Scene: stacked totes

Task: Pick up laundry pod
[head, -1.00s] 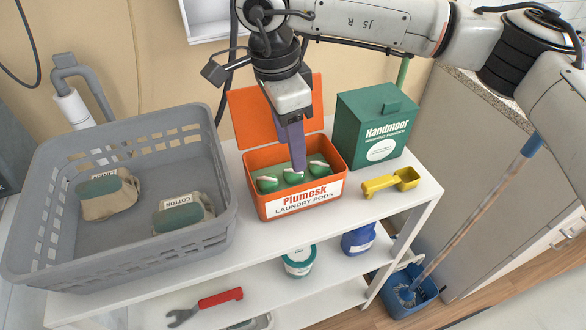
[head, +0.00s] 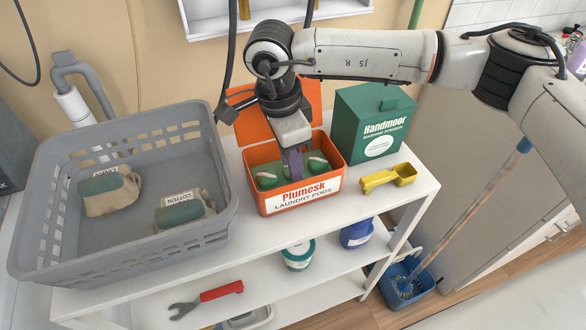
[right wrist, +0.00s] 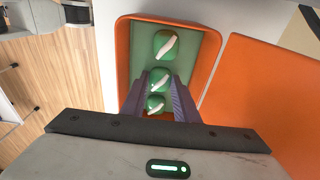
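The orange laundry pod box (head: 258,201), labelled Plumesk, stands open on the white shelf's top. Green-and-white pods show in it at left (head: 267,180) and right (head: 318,164). My right gripper (head: 293,177) points down into the box between them and hides the middle pod in the head view. In the right wrist view the right gripper (right wrist: 160,76) has its purple fingers apart. The middle pod (right wrist: 159,80) shows between the fingertips, with one pod (right wrist: 166,44) beyond and another (right wrist: 155,104) nearer. I cannot tell whether the fingers touch the pod. My left gripper is out of view.
A grey laundry basket (head: 125,262) with two labelled bags stands left of the box. A green Handmoor carton (head: 350,122) and a yellow scoop (head: 388,178) are to its right. The box's orange lid (head: 245,122) stands raised behind. A wall shelf (head: 205,30) is above.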

